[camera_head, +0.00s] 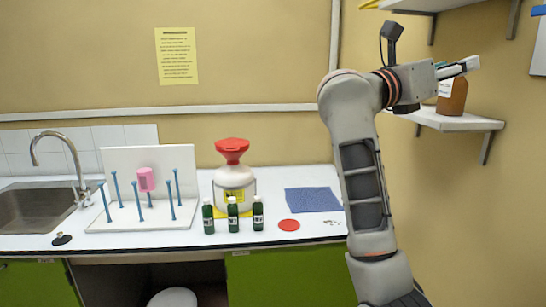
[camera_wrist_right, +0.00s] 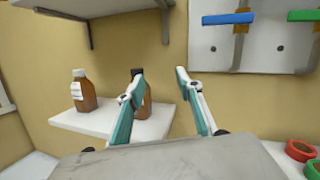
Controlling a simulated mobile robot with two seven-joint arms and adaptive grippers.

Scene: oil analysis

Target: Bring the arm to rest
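My right arm (camera_head: 362,170) is raised at the right of the head view, and its gripper (camera_head: 466,66) points right toward the wall, above the small shelf. In the right wrist view the same gripper (camera_wrist_right: 160,75) has its two fingers apart with nothing between them. One finger partly covers a brown bottle (camera_wrist_right: 147,108) on the shelf; the finger appears in front of it, and I cannot tell the gap. My left gripper is not in view.
The wall shelf (camera_head: 455,122) holds a brown bottle (camera_head: 452,96); the wrist view shows another bottle (camera_wrist_right: 83,92). A higher shelf (camera_head: 425,4) is above. The counter holds a red-funnelled container (camera_head: 233,188), several green bottles, a peg rack (camera_head: 145,220) and a blue mat (camera_head: 313,200).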

